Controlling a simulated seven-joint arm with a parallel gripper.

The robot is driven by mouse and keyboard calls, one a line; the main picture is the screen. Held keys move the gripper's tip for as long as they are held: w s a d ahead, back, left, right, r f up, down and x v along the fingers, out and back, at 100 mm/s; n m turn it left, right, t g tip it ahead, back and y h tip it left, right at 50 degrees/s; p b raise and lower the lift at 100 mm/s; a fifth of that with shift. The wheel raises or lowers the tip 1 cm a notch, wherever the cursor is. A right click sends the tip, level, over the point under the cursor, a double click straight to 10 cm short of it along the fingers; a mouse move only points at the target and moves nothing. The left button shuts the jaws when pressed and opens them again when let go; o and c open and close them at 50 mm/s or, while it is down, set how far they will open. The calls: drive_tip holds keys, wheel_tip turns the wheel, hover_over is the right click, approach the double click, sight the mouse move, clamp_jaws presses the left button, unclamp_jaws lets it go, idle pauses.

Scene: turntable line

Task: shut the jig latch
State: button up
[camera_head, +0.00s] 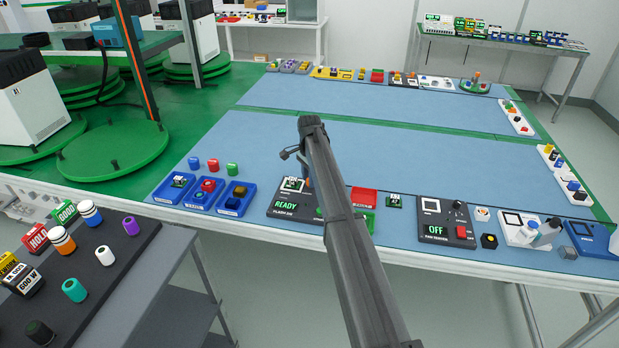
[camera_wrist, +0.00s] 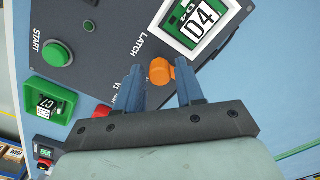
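The jig is a dark grey panel (camera_wrist: 98,62) with a green START button and the printed word LATCH. Its latch shows as an orange knob (camera_wrist: 160,72) beside that word in the wrist view. My gripper (camera_wrist: 158,70) is open, with one blue-grey finger on either side of the knob. I cannot tell whether either finger touches it. A white-framed holder with a D4 card (camera_wrist: 202,22) sits just beyond the knob.
Blue trays (camera_head: 200,194) stand left of the jig. A red bin (camera_head: 364,196) and a dark panel reading OFF (camera_head: 437,232) stand to the right. The blue mat behind is mostly clear.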

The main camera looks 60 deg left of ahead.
clamp_jaws()
drive_tip(key=shift+n, duration=0.3)
drive_tip(key=n, duration=1.3)
drive_tip(key=shift+n, duration=2.1)
